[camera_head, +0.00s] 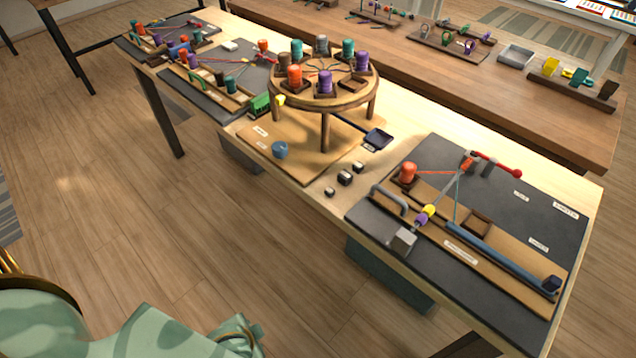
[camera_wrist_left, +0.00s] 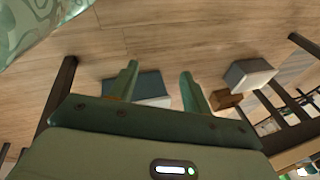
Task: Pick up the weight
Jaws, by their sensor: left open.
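Several small dark blocks with pale tops (camera_head: 345,179) sit loose near the front edge of the table, between the round braiding stand and the dark board on the right; they look like small weights. A blue cylinder (camera_head: 279,150) stands on the wooden base under the stand. I cannot tell which of these is the weight. My left gripper (camera_wrist_left: 161,88) shows in the left wrist view, its two green fingers apart and nothing between them. It points over the floor, away from the small blocks. My right gripper is not in view.
The round stand (camera_head: 322,96) carries several coloured bobbins. A small dark tray (camera_head: 377,138) lies beside it. The dark board (camera_head: 400,262) at right holds a grey bar, cords and a blue rail. A second table (camera_head: 480,90) runs behind. Open floor lies in front.

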